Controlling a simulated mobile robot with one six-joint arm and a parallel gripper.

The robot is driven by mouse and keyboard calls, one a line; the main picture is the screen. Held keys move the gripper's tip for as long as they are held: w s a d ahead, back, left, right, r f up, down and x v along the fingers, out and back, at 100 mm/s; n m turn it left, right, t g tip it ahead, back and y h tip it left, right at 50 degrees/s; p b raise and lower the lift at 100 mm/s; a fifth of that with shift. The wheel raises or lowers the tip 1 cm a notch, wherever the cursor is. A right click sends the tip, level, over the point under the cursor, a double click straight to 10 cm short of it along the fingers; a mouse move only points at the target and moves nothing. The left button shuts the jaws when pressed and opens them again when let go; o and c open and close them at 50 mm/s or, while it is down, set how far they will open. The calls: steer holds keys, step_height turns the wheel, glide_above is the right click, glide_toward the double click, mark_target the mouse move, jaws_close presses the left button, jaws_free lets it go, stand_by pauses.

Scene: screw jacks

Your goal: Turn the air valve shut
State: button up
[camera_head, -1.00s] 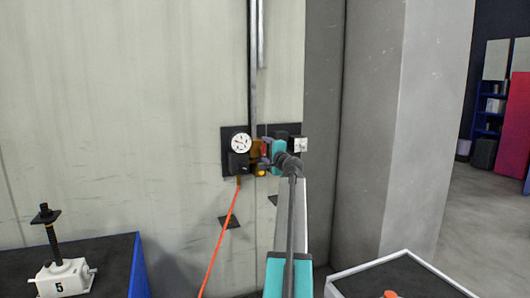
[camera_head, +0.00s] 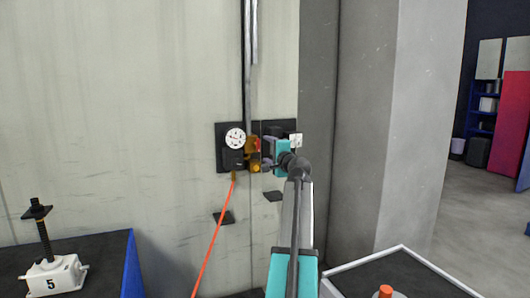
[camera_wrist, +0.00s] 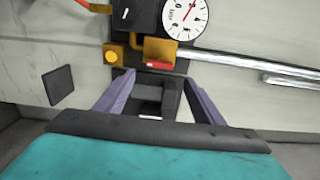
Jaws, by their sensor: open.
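The air valve (camera_head: 251,146) is a brass-orange body on a dark wall plate, beside a round white gauge (camera_head: 235,138). In the wrist view the valve (camera_wrist: 160,48) sits just beyond the fingertips. Its small red handle (camera_wrist: 159,66) shows at the valve's near edge, and its full shape is hard to read.
A yellow-orange knob (camera_wrist: 112,53) sits beside the valve. An orange hose (camera_head: 213,240) hangs below, and a metal pipe (camera_head: 252,70) runs up the wall. A screw jack (camera_head: 50,270) stands on a bench at left. A dark tray (camera_head: 405,280) is at lower right.

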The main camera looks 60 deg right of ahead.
steer(key=b+v, duration=0.1)
steer(key=v, duration=0.5)
stand_by(0.7)
